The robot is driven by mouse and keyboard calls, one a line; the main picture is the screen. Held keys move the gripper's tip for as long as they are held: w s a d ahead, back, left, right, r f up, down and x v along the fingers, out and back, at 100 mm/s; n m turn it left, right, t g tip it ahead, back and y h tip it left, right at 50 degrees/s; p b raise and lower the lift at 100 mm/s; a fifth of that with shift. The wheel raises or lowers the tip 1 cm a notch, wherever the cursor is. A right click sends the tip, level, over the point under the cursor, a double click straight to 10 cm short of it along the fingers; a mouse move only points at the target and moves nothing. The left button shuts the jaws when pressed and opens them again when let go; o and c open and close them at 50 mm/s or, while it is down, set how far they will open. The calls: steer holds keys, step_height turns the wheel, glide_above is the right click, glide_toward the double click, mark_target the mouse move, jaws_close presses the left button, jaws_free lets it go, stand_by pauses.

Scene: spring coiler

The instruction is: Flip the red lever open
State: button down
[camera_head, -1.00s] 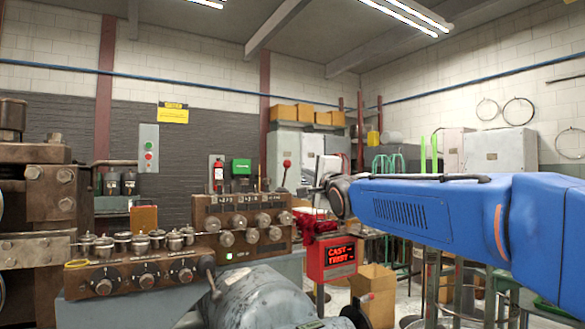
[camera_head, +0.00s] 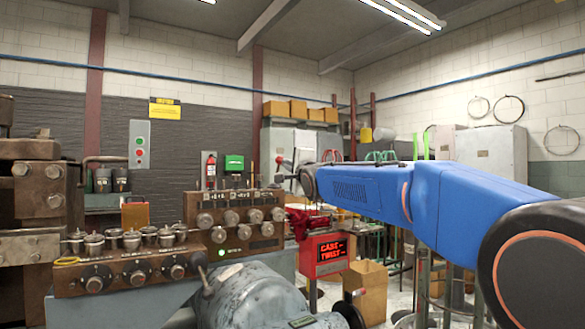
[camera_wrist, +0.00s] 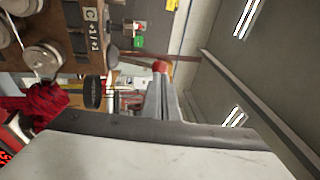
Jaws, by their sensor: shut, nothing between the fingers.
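The red lever shows as a round red knob (camera_head: 279,160) at the right end of the brown control box, with its stem partly hidden by my gripper. In the wrist view, which is turned on its side, the red knob (camera_wrist: 160,66) sits just beyond the fingertips. My gripper (camera_wrist: 162,84) is shut and empty, a narrow grey shape pointing at the knob. In the head view my gripper (camera_head: 283,177) reaches in from the right, close to the lever just below the knob. I cannot tell whether it touches.
The brown control box (camera_head: 205,219) carries several round knobs. A red display box (camera_head: 325,256) stands below my arm, and a cardboard box (camera_head: 368,285) is on the floor. A blue-grey motor housing (camera_head: 245,297) fills the front. Cabinets stand along the back wall.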

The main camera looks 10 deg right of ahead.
steer(key=x, duration=0.3)
steer(key=shift+w, duration=0.2)
